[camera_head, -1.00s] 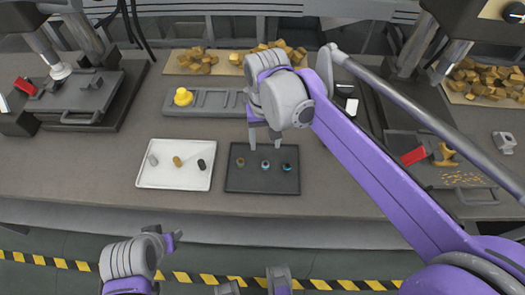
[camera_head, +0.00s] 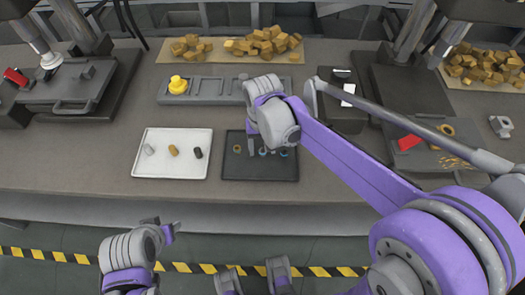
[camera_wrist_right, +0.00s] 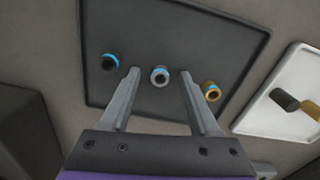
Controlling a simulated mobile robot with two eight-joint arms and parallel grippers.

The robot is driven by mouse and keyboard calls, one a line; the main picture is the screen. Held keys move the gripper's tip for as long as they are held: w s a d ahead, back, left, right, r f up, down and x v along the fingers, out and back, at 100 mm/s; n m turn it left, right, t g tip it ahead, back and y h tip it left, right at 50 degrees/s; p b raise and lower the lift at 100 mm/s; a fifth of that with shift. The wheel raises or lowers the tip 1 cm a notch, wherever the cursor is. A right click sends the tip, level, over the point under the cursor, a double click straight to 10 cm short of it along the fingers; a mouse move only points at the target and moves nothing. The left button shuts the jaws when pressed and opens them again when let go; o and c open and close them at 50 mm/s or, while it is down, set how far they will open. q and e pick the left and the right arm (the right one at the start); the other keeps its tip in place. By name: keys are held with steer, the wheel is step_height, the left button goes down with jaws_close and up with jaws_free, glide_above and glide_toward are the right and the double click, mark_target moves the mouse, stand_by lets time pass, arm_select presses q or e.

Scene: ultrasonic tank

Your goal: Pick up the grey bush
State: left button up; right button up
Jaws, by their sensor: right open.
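The grey bush (camera_wrist_right: 159,75), a short ring with a blue band, stands in the middle of the dark tray (camera_wrist_right: 140,15). In the head view, the grey bush (camera_head: 262,152) is partly hidden by my right gripper (camera_head: 264,148). In the wrist view, my right gripper (camera_wrist_right: 160,72) is open, its fingertips on either side of the grey bush. I cannot tell whether they touch it. A dark bush (camera_wrist_right: 110,62) and a gold bush (camera_wrist_right: 211,91) stand outside the fingers. My left gripper (camera_head: 172,232) is at the lower left, away from the trays; its jaws are unclear.
The white tray (camera_head: 145,171) beside the dark one holds a grey, a gold and a dark pin. Behind them is a grey fixture (camera_head: 208,90) with a yellow part (camera_head: 178,85). Presses stand on both sides. Bench space in front of the trays is clear.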

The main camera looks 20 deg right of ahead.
jaws_close()
steer(key=shift+r, duration=0.1)
stand_by(0.3)
